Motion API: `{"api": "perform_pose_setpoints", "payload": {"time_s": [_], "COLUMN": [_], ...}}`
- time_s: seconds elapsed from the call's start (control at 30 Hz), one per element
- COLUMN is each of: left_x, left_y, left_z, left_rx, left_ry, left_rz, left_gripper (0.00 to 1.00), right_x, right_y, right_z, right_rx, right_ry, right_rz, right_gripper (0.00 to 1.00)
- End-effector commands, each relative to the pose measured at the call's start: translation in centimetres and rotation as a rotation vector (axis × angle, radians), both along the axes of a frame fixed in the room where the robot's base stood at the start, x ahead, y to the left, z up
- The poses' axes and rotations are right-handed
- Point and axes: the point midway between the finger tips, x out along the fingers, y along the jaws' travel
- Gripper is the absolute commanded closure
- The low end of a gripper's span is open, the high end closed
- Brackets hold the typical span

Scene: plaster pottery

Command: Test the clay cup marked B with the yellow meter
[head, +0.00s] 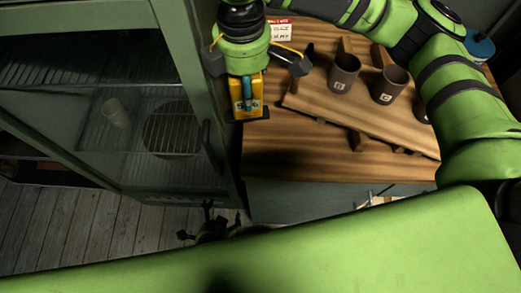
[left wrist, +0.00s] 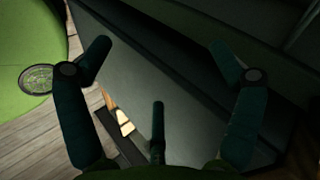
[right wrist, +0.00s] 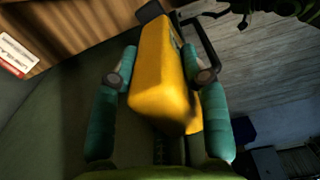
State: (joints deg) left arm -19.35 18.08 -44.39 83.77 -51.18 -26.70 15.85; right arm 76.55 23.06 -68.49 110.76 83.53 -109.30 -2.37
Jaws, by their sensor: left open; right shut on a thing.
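The yellow meter (head: 237,106) is upright in my right gripper (head: 248,84), at the table's left edge beside the cabinet. In the right wrist view the meter (right wrist: 158,75) lies between the gripper's teal fingers. Two dark clay cups with small white labels, a left cup (head: 344,73) and a middle cup (head: 390,84), stand on a wooden board. A third cup (head: 421,111) is mostly hidden by my right arm. The labels are too small to read surely, so I cannot tell which is B. My left gripper (head: 212,208) is open and empty, low in front of the cabinet.
A green glass-fronted cabinet (head: 178,60) stands at the left, with a pale cup (head: 115,112) inside. The wooden table (head: 290,165) has bare room at its front left. A red-and-white card (head: 281,30) lies at the back, and a blue object (head: 480,45) stands at the right.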

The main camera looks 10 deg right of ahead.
Motion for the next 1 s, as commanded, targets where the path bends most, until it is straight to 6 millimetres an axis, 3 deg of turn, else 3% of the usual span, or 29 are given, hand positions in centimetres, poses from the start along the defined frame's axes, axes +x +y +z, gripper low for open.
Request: {"api": "perform_pose_setpoints", "payload": {"time_s": [0.1, 0.2, 0.37, 0.43, 0.6, 0.7, 0.83, 1.0], "left_x": [0.2, 0.1, -0.6, -0.2, -0.1, -0.2, -0.5, -0.2], "left_y": [-4.4, -7.9, -12.0, -13.6, -14.6, -14.1, -13.1, -12.5], "left_z": [5.8, 10.8, 19.4, 23.5, 32.7, 36.8, 40.3, 41.9], "left_rx": [-0.028, -0.099, -0.245, -0.366, -0.655, -0.807, -0.948, -1.024], "left_ry": [-0.155, -0.254, -0.405, -0.438, -0.509, -0.533, -0.55, -0.558], "left_rz": [-0.12, -0.125, -0.096, 0.015, 0.262, 0.387, 0.504, 0.566], "left_gripper": [0.08, 0.08, 0.08, 0.08, 0.08, 0.08, 0.08, 0.08], "right_x": [0.0, 0.0, 0.0, 0.0, 0.0, 0.0, 0.0, 0.0], "right_y": [0.0, 0.0, 0.0, 0.0, 0.0, 0.0, 0.0, 0.0], "right_z": [0.0, 0.0, 0.0, 0.0, 0.0, 0.0, 0.0, 0.0], "right_rx": [0.0, 0.0, 0.0, 0.001, 0.0, 0.0, 0.001, 0.001], "right_ry": [-0.001, -0.001, -0.001, -0.001, -0.001, -0.001, -0.001, -0.001], "right_rz": [0.0, -0.001, -0.001, -0.001, -0.001, -0.001, -0.001, -0.001], "right_gripper": [0.81, 0.81, 0.81, 0.81, 0.81, 0.81, 0.81, 0.81]}}
